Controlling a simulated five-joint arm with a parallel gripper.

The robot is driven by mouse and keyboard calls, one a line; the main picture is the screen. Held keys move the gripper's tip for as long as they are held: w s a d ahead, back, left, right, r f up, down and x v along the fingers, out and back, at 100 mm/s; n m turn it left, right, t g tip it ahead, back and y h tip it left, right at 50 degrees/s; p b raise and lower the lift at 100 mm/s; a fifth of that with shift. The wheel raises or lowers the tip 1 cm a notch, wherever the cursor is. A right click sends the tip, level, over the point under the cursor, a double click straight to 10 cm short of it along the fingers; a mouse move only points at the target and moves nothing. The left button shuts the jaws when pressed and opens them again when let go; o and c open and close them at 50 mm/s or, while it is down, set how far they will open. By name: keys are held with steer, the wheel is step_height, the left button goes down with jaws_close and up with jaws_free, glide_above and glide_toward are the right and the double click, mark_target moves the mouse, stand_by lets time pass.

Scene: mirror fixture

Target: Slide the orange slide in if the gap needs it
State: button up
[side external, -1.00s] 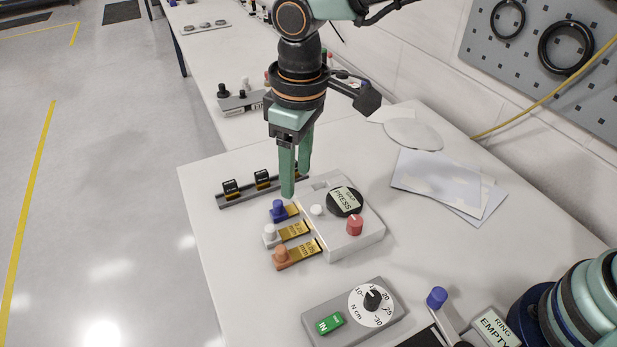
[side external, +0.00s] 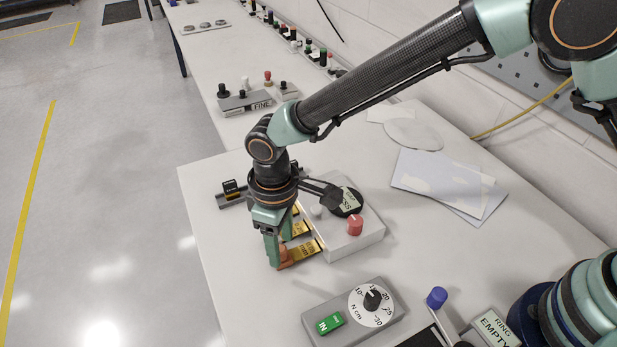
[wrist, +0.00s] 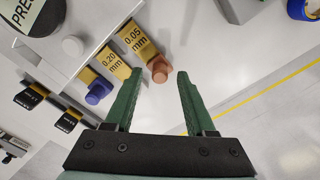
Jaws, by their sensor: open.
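The orange slide (side external: 285,265) sticks out of the left side of the pale fixture block (side external: 364,242) at its near end. Its gold tongue reads 0.05 mm in the wrist view (wrist: 138,38). My gripper (side external: 274,259) is open and low at the orange slide's outer end. The blue slide (wrist: 97,92) is farther along.
The block carries a red knob (side external: 355,224) and a black PRESS pad (side external: 350,201). A grey box (side external: 392,328) with a dial and a green IN tag stands in front. A dark rail (side external: 234,202) lies behind. White table is clear left of the slides.

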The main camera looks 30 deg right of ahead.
steer(key=shift+f, duration=0.65)
jaws_close()
stand_by(1.0)
